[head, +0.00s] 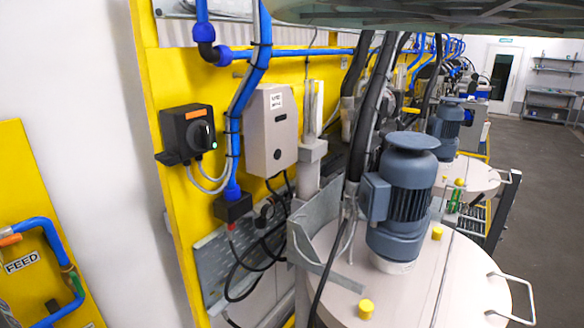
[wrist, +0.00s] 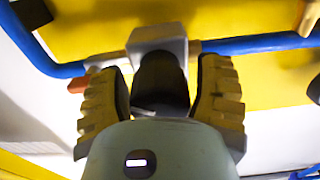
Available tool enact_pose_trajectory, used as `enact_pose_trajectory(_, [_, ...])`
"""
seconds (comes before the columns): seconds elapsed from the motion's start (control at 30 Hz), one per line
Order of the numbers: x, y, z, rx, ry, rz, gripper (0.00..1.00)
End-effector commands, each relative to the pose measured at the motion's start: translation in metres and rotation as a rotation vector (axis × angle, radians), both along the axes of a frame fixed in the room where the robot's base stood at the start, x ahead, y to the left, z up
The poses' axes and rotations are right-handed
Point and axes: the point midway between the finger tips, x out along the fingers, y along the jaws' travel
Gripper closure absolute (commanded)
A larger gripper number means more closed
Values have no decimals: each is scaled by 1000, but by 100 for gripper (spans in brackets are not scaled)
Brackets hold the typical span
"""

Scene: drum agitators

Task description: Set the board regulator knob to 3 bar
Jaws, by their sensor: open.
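In the wrist view, a dark round knob (wrist: 161,84) sits under a light grey block (wrist: 157,40) on a blue pipe against a yellow board (wrist: 215,18). It looks like the regulator knob; no scale or pressure reading is visible. My gripper (wrist: 160,72) is open, with one ribbed yellow-black finger on each side of the knob. The fingers are around it; I cannot tell whether either touches it. The knob's lower end is hidden behind the gripper body. In the head view my gripper does not show, and I cannot pick out this knob.
The blue pipe (wrist: 240,45) runs to both sides of the block, with an orange-red part (wrist: 79,84) at left. In the head view, a yellow FEED board (head: 20,170) stands at left. A black switch box (head: 187,134), a grey box (head: 270,125) and a motor-topped drum (head: 450,285) stand rightward.

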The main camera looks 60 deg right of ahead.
Motion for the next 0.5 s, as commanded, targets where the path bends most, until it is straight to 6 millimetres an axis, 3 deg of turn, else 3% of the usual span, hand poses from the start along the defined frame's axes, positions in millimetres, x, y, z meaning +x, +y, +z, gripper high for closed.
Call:
enact_pose_trajectory(0.33, [1, 0, 0, 0, 0, 0, 32])
enact_pose_trajectory(0.5, [1, 0, -1, 0, 1, 0, 50])
